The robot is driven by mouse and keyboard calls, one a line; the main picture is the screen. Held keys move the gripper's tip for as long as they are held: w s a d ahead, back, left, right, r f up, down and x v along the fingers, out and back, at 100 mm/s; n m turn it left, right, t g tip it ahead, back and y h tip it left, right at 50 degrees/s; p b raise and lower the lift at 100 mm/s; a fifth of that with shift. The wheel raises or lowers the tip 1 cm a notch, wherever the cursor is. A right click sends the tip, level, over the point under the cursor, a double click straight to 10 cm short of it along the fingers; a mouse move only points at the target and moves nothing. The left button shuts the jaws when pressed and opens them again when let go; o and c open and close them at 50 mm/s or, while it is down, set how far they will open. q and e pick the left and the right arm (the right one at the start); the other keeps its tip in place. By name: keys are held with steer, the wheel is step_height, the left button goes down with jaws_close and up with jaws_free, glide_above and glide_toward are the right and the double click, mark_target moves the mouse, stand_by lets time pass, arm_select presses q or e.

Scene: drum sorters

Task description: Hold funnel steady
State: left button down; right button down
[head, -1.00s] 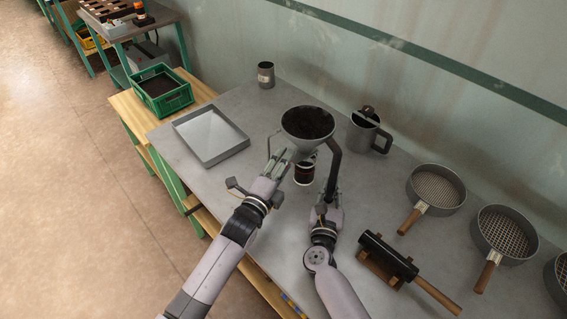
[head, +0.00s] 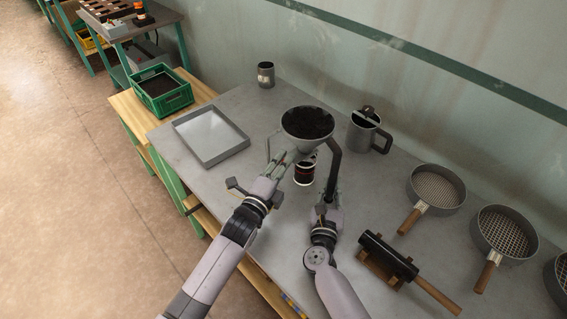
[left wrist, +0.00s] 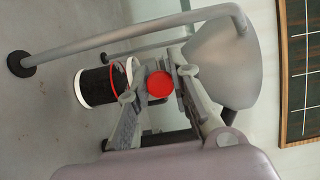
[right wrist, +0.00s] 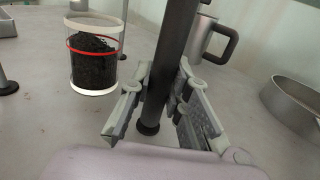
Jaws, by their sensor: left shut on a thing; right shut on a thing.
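The funnel (head: 309,145) is a grey cone holding dark grainy material, upright in a legged stand over the table. A clear jar (head: 304,172) with white rims and a red band stands under it. In the right wrist view the jar (right wrist: 92,60) holds dark grains up to about the red band. My left gripper (head: 283,163) is shut at the funnel's narrow lower end, by a red round piece (left wrist: 159,84); the exact grip is partly hidden. My right gripper (right wrist: 160,98) is shut on a dark stand leg (right wrist: 172,60).
A shallow grey tray (head: 243,143) lies left of the funnel. A metal mug (head: 361,134) stands to its right, a small can (head: 266,75) behind. Sieves (head: 435,214) and a black roller on a rest (head: 388,257) lie at right. A green crate (head: 192,97) stands at far left.

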arm_select(q)
steer(key=shift+s+a, duration=0.45)
steer(key=shift+a, duration=0.1)
steer(key=c, duration=1.4)
jaws_free()
steer(key=v, duration=1.2)
